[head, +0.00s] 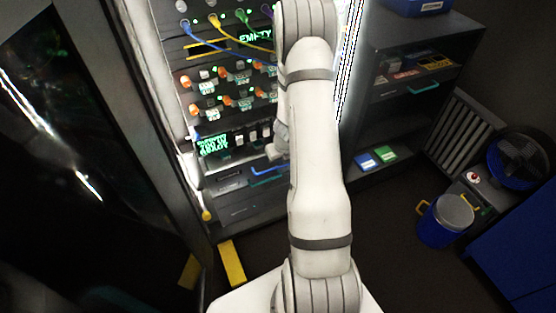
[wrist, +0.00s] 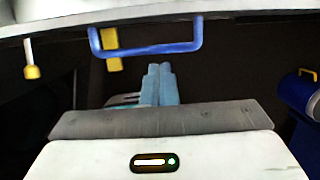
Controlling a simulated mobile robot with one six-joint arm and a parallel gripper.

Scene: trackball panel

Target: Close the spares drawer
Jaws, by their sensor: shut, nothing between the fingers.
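A grey drawer front low in the rack carries a blue bar handle (head: 268,170). I cannot read a label naming it as the spares drawer, and my arm covers its right part, so how far it stands out is unclear. In the wrist view the blue handle (wrist: 148,49) spans the upper middle, below a pale edge. My gripper (wrist: 160,68) is shut and empty, its pale blue fingertips just below the handle in the picture. A small gap shows between them; I cannot tell the depth. In the head view my arm hides the fingers.
Cables and orange-knobbed modules fill the rack above. A dark shelf unit (head: 365,105) with a teal handle (head: 422,88) stands to the right, near a blue bucket (head: 444,222). A yellow knob (head: 207,215) hangs left of the drawer. Yellow tape (head: 231,263) marks the floor.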

